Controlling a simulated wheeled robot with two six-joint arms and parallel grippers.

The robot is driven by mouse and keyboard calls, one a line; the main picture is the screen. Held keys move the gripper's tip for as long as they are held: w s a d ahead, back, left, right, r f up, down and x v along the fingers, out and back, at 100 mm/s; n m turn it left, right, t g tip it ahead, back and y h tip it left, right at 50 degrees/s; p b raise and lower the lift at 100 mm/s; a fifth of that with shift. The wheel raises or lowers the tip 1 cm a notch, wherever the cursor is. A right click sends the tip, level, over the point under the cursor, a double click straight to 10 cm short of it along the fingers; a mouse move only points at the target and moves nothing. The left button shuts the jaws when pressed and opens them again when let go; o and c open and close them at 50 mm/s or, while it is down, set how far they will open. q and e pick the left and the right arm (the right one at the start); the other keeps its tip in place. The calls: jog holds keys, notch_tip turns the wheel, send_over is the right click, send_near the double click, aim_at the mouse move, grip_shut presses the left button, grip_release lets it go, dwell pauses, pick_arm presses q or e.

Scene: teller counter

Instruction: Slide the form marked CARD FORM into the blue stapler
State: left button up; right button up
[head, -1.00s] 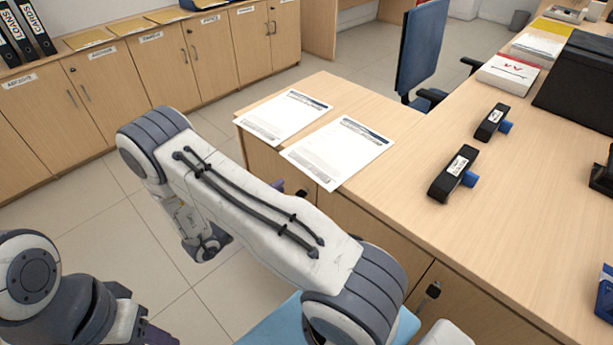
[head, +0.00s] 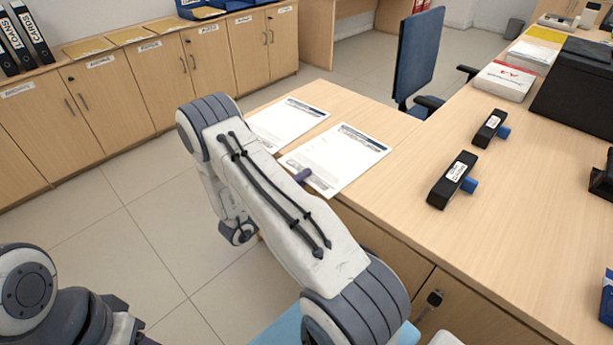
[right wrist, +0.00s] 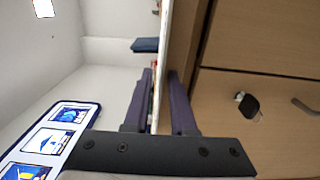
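Two printed forms lie at the counter's near left edge in the head view: a left form (head: 292,118) and a right form (head: 345,155). Their titles are too small to read, so I cannot tell which is CARD FORM. My right gripper (right wrist: 160,85) is open; in the right wrist view its purple fingers stand either side of a thin pale edge. One purple finger (head: 302,175) shows over the right form's near edge; the arm hides the rest. A blue object (head: 607,300), cut off at the right, may be the stapler. My left gripper's fingers are out of sight at lower left.
Two black labelled devices with blue knobs, a nearer one (head: 451,182) and a farther one (head: 489,129), stand on the counter (head: 400,235). A white box (head: 505,80) and a black case (head: 575,85) are behind. A blue chair (head: 419,55) stands beyond. The counter's middle is clear.

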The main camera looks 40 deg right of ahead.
grip_shut()
dwell(1.5)
notch_tip(320, 180, up, 3)
jog(key=p, duration=0.2)
jog(key=shift+f+p, duration=0.1)
jog(key=shift+p, duration=0.25)
jog(key=shift+f, duration=0.15)
jog(key=a+r+p, duration=0.2)
jog(key=a, duration=0.5)
jog(key=s+a+r+p, duration=0.1)
jog(key=a+r+p, duration=0.2)
jog(key=a, duration=0.4)
